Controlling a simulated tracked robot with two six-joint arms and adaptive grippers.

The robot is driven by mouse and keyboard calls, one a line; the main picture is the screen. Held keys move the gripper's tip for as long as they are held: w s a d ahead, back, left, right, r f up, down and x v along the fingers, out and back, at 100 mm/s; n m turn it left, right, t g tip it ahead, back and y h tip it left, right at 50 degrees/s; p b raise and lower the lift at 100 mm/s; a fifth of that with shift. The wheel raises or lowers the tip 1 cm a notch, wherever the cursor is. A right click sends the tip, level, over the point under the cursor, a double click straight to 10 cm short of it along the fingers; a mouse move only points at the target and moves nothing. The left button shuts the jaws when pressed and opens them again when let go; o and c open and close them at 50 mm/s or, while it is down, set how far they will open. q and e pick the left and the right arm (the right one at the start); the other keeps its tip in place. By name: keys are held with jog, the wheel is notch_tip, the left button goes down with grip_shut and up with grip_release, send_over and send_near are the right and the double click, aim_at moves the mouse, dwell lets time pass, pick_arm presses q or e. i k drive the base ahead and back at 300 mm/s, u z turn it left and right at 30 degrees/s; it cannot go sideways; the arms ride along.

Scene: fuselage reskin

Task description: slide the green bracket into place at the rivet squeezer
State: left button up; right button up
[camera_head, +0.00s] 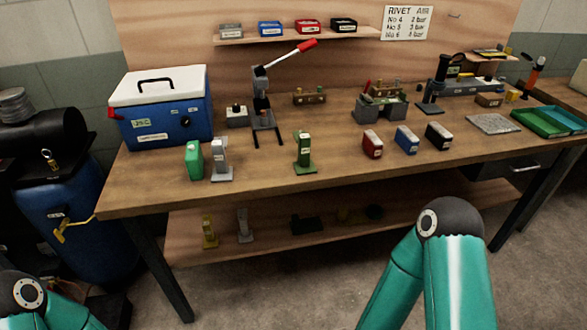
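A green bracket (305,153) stands upright near the front middle of the bench, on a flat green foot with a pale label near its top. A hand-lever press (262,98) with a red-tipped handle stands behind it, to the left. A black upright tool with a cylinder (443,75) stands at the back right. I cannot tell for sure which of these two is the rivet squeezer. Only teal links of my arms show, at the lower left and lower right. Both grippers are out of view, and nothing visible touches the bracket.
A grey bracket (221,160) and a green block (193,160) stand to the left. A blue cooler (165,118) fills the left end. Red (372,144), blue (406,140) and black (438,136) boxes stand right. The front strip around the green bracket is clear.

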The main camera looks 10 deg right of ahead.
aim_at(303, 166)
jog(key=z, duration=0.15)
jog(key=i, duration=0.85)
jog(key=u, duration=0.05)
